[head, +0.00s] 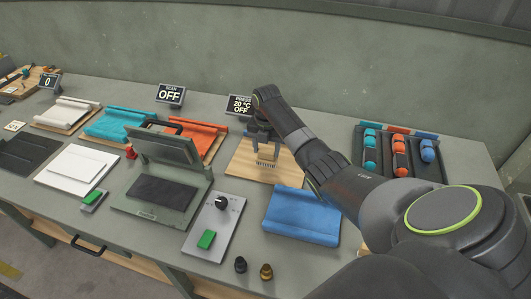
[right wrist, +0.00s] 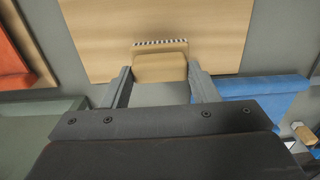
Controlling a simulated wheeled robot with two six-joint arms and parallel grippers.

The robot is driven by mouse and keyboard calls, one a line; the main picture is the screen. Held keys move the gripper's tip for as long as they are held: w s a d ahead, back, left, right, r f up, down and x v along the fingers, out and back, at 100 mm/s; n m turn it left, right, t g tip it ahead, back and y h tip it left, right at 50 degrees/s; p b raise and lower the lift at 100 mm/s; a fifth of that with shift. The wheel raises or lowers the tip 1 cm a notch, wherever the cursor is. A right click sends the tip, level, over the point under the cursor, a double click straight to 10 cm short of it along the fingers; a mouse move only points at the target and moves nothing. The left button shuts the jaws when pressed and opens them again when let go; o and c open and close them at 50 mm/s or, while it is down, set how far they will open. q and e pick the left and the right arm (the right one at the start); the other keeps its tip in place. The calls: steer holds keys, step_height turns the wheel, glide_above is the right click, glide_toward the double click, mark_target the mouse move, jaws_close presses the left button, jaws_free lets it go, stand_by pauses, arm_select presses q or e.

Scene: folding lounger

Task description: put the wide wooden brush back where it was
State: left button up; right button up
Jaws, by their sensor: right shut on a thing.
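The wide wooden brush (head: 267,154) is a light wood block with a row of bristles. It is over the light wooden board (head: 242,168) at the back middle of the bench; I cannot tell whether its bristles touch the board. My right gripper (head: 262,140) comes down from above and is shut on the brush. In the right wrist view the brush (right wrist: 160,68) sits between the two fingers of the right gripper (right wrist: 160,78), bristles facing away over the board. My left gripper is out of view.
Left of the board lie an orange cloth (head: 202,139) and an open green press (head: 165,170). A blue cloth (head: 302,212) lies in front of it. A dark tray of coloured rolls (head: 398,152) stands right. Two small knobs (head: 253,268) stand near the front edge.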

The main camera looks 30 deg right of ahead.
mark_target(267, 151)
step_height(267, 151, down, 3)
steer(key=shift+r, duration=0.15)
steer(key=o, duration=1)
steer(key=shift+c, duration=0.2)
